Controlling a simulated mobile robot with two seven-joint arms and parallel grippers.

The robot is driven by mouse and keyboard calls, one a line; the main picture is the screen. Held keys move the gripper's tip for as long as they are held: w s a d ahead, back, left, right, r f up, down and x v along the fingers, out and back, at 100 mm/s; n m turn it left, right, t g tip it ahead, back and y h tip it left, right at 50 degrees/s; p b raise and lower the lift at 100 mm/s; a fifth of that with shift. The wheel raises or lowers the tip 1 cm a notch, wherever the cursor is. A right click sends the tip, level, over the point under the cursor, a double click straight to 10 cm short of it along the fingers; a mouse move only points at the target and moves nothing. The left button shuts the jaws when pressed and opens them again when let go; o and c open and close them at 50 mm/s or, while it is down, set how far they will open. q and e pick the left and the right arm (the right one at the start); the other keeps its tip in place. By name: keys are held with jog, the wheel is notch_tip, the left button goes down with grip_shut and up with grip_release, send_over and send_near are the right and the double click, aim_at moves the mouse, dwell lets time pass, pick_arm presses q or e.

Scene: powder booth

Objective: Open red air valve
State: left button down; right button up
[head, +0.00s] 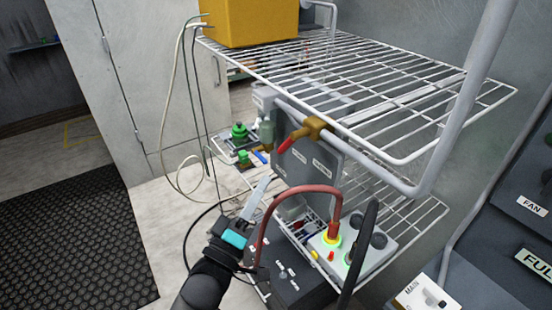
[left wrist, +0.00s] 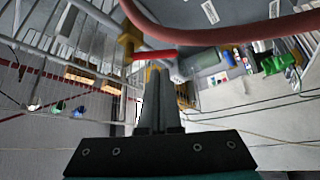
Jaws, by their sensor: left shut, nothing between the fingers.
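The red air valve has a red lever (head: 288,143) on a brass body (head: 312,127), set on a grey pipe under the upper wire shelf. The lever points down and left from the body, across the line of the pipe. In the left wrist view the lever (left wrist: 155,54) and brass body (left wrist: 128,45) lie just beyond the fingertips. My left gripper (head: 266,183) is shut and empty, below and left of the lever in the head view. Its fingers (left wrist: 153,80) point toward the lever; I cannot tell whether they touch. My right gripper is not in view.
A red hose (head: 300,190) arches close beside my left gripper to a grey control box (head: 375,250). The wire shelf (head: 400,95) overhangs the valve and carries a yellow box (head: 250,22). Loose cables hang at left. Open floor lies left.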

aim_at(282, 149)
pick_arm(q)
jog(key=x, duration=0.7)
dwell(0.3)
jog(key=shift+w, duration=0.1)
jog(key=shift+w+m+h, duration=0.1)
jog(key=shift+m+h, duration=0.3)
jog(key=shift+m, duration=0.1)
